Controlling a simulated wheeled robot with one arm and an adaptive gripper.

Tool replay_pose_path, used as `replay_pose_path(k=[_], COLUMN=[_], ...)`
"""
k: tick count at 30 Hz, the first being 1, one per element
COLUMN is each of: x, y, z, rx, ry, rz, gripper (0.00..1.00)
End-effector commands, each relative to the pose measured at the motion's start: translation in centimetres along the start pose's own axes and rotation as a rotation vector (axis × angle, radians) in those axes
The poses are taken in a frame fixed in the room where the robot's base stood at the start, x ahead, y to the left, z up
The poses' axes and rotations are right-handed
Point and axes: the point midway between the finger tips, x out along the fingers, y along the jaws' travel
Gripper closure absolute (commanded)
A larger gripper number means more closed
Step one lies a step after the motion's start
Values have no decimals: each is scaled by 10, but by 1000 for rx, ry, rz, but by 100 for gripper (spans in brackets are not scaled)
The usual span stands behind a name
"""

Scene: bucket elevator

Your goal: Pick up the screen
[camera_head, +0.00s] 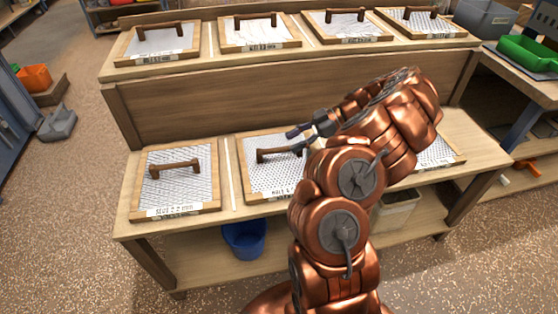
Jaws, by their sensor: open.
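Several wood-framed mesh screens with brown handles lie on a two-tier wooden bench. On the lower shelf, one screen (162,195) lies at the left. A second screen (262,181) lies right of it, and its handle (272,155) is right by my gripper (297,141). My gripper is open, with its fingers at the right end of that handle; I cannot tell whether they touch it or are around it. My copper arm hides the right part of this screen. Another lower screen (437,152) shows only partly behind my arm.
Several more screens, such as this one (157,41), lie on the upper tier (200,103). A blue bucket (243,239) and a pale bin (397,211) stand beneath the lower shelf. A side table with a green tray (527,53) is at right. The floor at left is mostly clear.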

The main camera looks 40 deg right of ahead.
Motion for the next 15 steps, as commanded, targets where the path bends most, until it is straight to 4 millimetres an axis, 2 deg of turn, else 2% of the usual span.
replay_pose_path(k=[8,15], x=[15,44], y=[0,0], z=[0,1], rx=[2,2], ry=[1,2], rz=[-1,-3], gripper=[52,52])
